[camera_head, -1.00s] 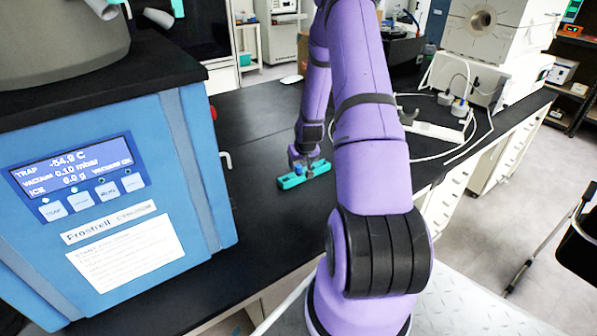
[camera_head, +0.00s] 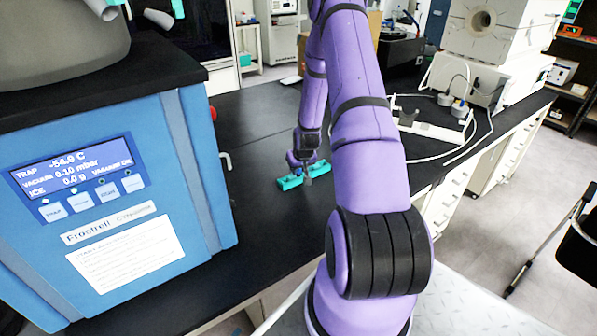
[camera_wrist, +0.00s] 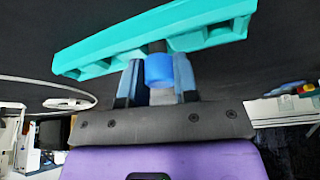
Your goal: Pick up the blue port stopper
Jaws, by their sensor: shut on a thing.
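The blue port stopper (camera_wrist: 159,71) shows in the wrist view as a short blue cylinder with a dark part beyond it, by the long teal rack (camera_wrist: 215,35). My gripper (camera_wrist: 157,84) is shut on the stopper, with one blue-grey finger on each side. I cannot tell whether the stopper is still in the rack or clear of it. In the head view my gripper (camera_head: 303,163) points down at the teal rack (camera_head: 290,183) on the black bench. The stopper is not clearly visible there.
The blue freeze dryer (camera_head: 110,200) stands left of the rack on the black bench (camera_head: 262,225). A white power strip (camera_head: 432,131) and cables lie to the right, behind my arm. The bench in front of the rack is clear.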

